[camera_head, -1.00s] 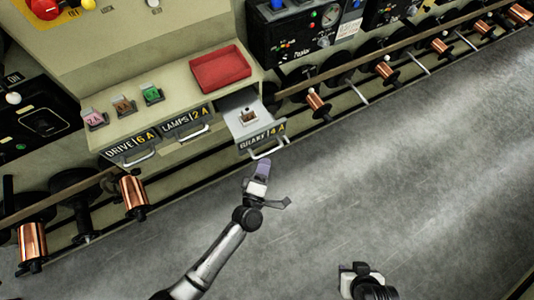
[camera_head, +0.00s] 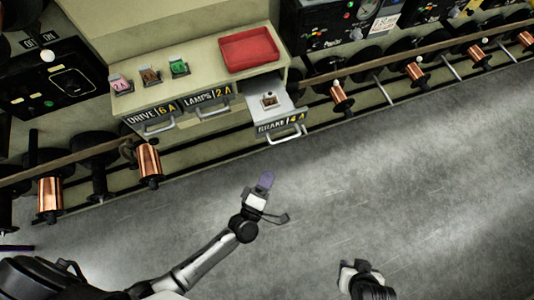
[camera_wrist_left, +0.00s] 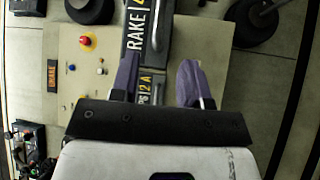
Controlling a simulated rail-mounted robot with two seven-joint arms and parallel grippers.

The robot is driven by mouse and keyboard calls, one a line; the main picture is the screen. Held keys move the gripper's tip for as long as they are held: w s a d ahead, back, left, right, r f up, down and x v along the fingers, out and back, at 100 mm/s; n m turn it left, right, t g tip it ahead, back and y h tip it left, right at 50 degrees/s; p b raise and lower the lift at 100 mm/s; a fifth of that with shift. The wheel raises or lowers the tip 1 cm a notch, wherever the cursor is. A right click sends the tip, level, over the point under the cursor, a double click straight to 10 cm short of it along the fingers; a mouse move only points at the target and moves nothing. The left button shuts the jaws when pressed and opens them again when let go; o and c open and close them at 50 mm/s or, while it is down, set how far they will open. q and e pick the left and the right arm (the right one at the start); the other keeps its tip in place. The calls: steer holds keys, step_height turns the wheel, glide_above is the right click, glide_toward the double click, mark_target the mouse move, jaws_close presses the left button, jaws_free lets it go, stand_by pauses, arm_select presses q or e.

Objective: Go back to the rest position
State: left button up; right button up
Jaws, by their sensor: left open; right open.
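My left gripper (camera_head: 266,183) is over the grey floor in the head view, in front of the drawer cabinet and apart from it. In the left wrist view its two purple fingers (camera_wrist_left: 158,80) stand apart with nothing between them. My right gripper (camera_head: 349,266) is low in the head view, over bare floor, with no object seen in it. The BRAKE 4A drawer (camera_head: 281,127) is pulled out and holds a small pale block with a brown part (camera_head: 269,100). The DRIVE 6A drawer (camera_head: 151,117) and LAMPS 2A drawer (camera_head: 207,98) look shut.
A red tray (camera_head: 249,50) and pink, brown and green pieces (camera_head: 179,66) sit on the cabinet top. Copper spools (camera_head: 149,162) hang along a rail on both sides. The floor (camera_head: 400,170) in front is clear.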

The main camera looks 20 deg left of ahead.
stand_by(0.3)
arm_select(q)
steer(key=s+d+f+m+g+h, duration=0.5)
steer(key=d+m+g+h, duration=0.25)
steer(key=m+g, duration=0.65)
steer(key=s+a+r+m+g+y, duration=0.1)
steer(key=s+a+r+y, duration=0.25)
steer(key=a, duration=0.35)
steer(key=s+a+r+m+y, duration=0.1)
steer(key=s+a+r+y, duration=0.2)
steer(key=a, duration=0.4)
steer(key=s+a+r+m+g+y, duration=0.1)
steer(key=s+a+r+y, duration=0.2)
steer(key=a, duration=0.4)
step_height(320, 180, up, 36)
steer(key=s+p, duration=0.1)
steer(key=p, duration=3.6)
steer(key=shift+s+d, duration=0.25)
steer(key=shift+d, duration=0.05)
